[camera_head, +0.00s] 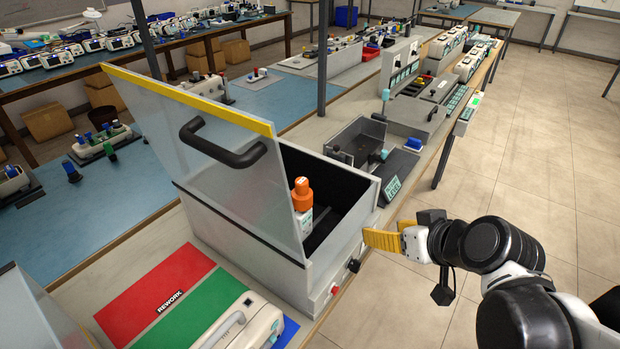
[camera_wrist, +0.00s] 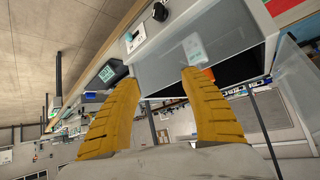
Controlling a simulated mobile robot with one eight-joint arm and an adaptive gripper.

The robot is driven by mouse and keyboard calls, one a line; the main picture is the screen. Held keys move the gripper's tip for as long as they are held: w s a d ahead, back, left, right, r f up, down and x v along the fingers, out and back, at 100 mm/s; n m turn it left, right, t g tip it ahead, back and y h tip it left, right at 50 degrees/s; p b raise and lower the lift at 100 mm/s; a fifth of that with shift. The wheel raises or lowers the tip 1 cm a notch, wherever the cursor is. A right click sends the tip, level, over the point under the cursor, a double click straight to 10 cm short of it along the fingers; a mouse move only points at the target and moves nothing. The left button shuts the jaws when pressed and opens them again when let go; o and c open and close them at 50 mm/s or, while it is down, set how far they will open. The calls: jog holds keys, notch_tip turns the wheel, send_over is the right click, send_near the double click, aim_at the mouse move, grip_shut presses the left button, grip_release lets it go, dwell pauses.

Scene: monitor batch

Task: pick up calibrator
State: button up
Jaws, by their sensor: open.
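An orange-topped device with a pale body (camera_head: 302,195), which I take to be the calibrator, stands upright in an open grey box (camera_head: 240,235) with a dark interior. Its lower part is hidden by the box and its raised clear lid. My gripper (camera_head: 383,234) is outside the box, just right of its right wall, empty and apart from the device. In the wrist view, the yellow fingers of my gripper (camera_wrist: 160,78) are spread. The box's dark opening (camera_wrist: 238,68) lies beyond them. A pale shape with a greenish label (camera_wrist: 194,49) shows there; I cannot tell whether it is the device.
The raised lid (camera_head: 215,150) with a yellow edge and black handle stands left of the opening. Knobs (camera_head: 353,265) project from the box's right wall. A red, green and blue mat (camera_head: 165,290) lies in front. Another grey station (camera_head: 360,140) stands behind. Floor at right is clear.

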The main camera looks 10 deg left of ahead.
aim_at(306, 190)
jog(key=w+a+n+y, duration=0.1)
jog(key=w+a, duration=0.2)
jog(key=a, duration=0.3)
jog(key=w+a+f+n+y, duration=0.1)
jog(key=w+a+n+y, duration=0.1)
jog(key=a, duration=0.5)
jog(key=w+a+n+y, duration=0.1)
jog(key=w+a, duration=0.4)
jog(key=a, duration=0.2)
jog(key=shift+w+f+n+y, duration=0.1)
jog(key=shift+f+n+y, duration=0.2)
jog(key=shift+y, duration=0.1)
jog(key=shift+r, duration=0.15)
jog(key=shift+c, duration=0.6)
grip_shut()
